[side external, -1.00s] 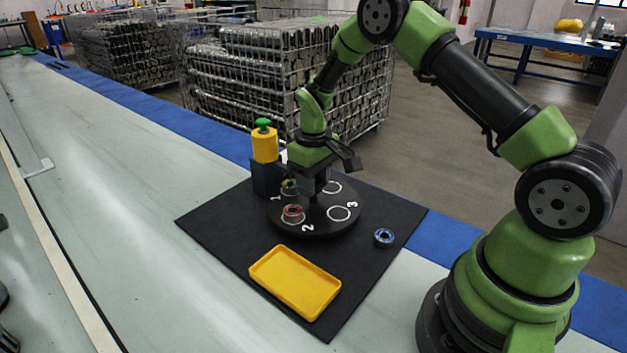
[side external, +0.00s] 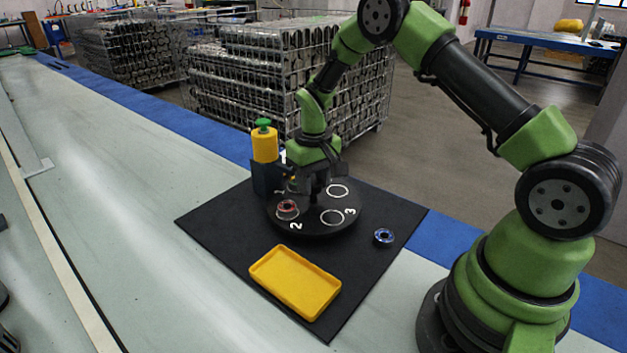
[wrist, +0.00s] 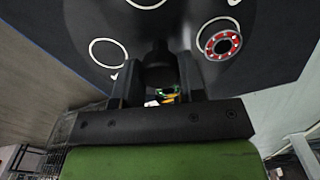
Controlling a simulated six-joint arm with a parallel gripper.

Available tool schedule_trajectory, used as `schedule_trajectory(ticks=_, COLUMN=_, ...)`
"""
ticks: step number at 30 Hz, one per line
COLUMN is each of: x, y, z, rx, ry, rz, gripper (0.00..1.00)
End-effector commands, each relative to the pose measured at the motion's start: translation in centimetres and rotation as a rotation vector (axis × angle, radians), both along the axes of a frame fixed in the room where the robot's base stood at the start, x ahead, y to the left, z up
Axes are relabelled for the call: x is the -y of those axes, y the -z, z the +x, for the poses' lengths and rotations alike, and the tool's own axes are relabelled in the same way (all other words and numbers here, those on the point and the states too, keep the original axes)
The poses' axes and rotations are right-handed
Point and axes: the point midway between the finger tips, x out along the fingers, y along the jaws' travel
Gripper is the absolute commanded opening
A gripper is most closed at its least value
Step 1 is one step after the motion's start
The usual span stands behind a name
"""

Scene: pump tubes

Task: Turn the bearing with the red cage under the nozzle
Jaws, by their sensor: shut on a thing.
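The bearing with the red cage (side external: 287,207) sits in a white ring marked 2 at the front left of the black turntable (side external: 318,229). It also shows in the wrist view (wrist: 222,43), right of my fingers. The yellow dispenser with a green top (side external: 264,145) stands on a dark block at the turntable's back left; its nozzle is hard to make out beside my gripper. My gripper (side external: 316,190) points down at the turntable's middle, shut on the black centre knob (wrist: 158,58). A small green and yellow thing (wrist: 167,92) shows partly between my fingers.
A yellow tray (side external: 295,282) lies in front of the turntable on the black mat (side external: 225,222). A bearing with a blue look (side external: 384,236) lies on the mat at right. Two empty white rings, one marked 3 (side external: 332,217), show on the turntable.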

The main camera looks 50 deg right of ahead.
Motion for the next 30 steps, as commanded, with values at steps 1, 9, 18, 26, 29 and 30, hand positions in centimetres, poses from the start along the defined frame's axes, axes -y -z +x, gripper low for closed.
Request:
schedule_trajectory(ticks=1, x=-0.04, y=-0.03, z=-0.05, rx=-0.003, ry=0.025, rz=0.002, gripper=0.00)
schedule_trajectory(ticks=9, x=-0.04, y=-0.02, z=-0.07, rx=-0.003, ry=0.160, rz=0.002, gripper=0.00)
schedule_trajectory(ticks=18, x=-0.06, y=-0.02, z=-0.09, rx=-0.004, ry=0.310, rz=0.001, gripper=0.00)
schedule_trajectory(ticks=26, x=-0.06, y=-0.01, z=-0.10, rx=-0.005, ry=0.440, rz=0.002, gripper=0.00)
schedule_trajectory(ticks=29, x=-0.06, y=-0.01, z=-0.10, rx=-0.005, ry=0.491, rz=0.002, gripper=0.00)
schedule_trajectory(ticks=30, x=-0.07, y=-0.01, z=-0.09, rx=-0.005, ry=0.511, rz=0.002, gripper=0.00)
